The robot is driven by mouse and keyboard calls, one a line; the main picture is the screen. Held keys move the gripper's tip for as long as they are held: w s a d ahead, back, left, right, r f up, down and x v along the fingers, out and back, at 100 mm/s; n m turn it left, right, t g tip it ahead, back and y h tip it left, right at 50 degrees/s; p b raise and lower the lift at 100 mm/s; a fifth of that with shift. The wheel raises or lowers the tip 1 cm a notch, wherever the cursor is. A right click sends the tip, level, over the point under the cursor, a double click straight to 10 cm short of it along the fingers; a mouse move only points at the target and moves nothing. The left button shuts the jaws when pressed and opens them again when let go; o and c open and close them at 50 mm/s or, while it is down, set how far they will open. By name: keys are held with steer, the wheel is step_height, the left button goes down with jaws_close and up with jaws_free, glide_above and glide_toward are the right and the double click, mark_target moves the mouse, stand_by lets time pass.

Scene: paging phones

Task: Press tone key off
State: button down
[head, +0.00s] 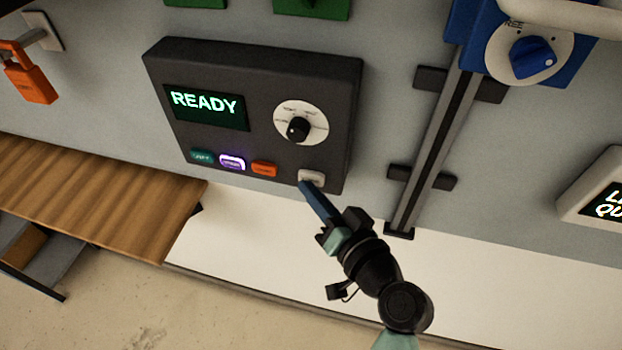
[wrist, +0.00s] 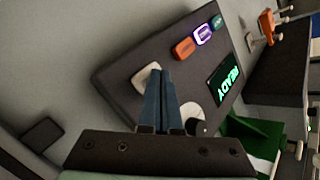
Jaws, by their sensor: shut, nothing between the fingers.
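A dark panel box (head: 255,90) on the wall has a screen (head: 206,105) reading READY. Along its lower edge are a teal key (head: 202,157), a purple key (head: 232,162) with a lit white rim, an orange key (head: 264,169) and, set apart at right, a white key (head: 312,177). The small key labels are too blurred to read surely. My gripper (head: 306,187) is shut and empty, its blue fingertips at the white key's lower edge. In the wrist view the fingertips (wrist: 160,74) overlap the white key (wrist: 144,78); I cannot tell if they touch it.
A black knob on a white dial (head: 300,124) sits above the white key. A vertical rail (head: 435,150) with a blue dial unit (head: 530,55) stands to the right. A wooden bench (head: 90,195) is at left, and an orange padlock (head: 30,80) hangs upper left.

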steer(key=shift+s, duration=0.25)
steer(key=shift+s+a, duration=0.1)
steer(key=shift+s+a, duration=0.3)
steer(key=shift+s, duration=0.6)
steer(key=shift+s+a, duration=0.3)
steer(key=shift+s, duration=0.65)
steer(key=shift+s+a, duration=0.3)
steer(key=shift+s, duration=0.6)
